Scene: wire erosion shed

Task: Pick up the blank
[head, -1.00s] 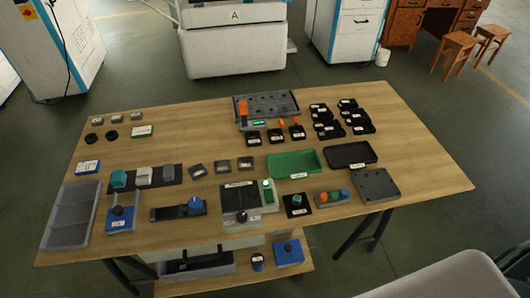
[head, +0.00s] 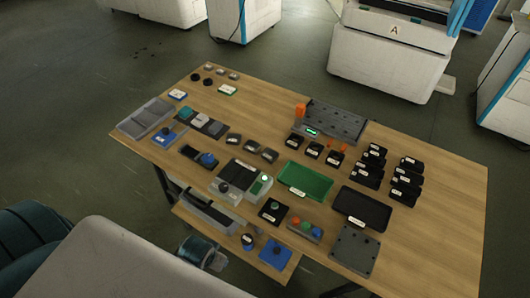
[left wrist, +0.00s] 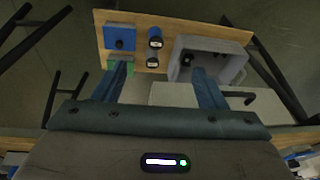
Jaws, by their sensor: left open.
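I cannot tell for sure which piece is the blank. Several small grey blocks (head: 252,146) lie in a row near the middle of the wooden table (head: 445,200) in the head view. Smaller grey pieces (head: 221,71) lie at its far left corner. In the left wrist view my left gripper (left wrist: 160,72) is open, with nothing between its fingers. Beyond its fingers are a blue box (left wrist: 120,38), two dark cylinders with blue parts (left wrist: 155,40) and a grey bin (left wrist: 228,48) with dark things inside.
The table also holds a grey divided tray (head: 130,125), a green tray (head: 305,182), a black tray (head: 362,208), a grey holed fixture (head: 338,121) and several black holders (head: 370,165). A lower shelf (head: 228,238) sticks out at the near side. White machines (head: 388,62) stand behind.

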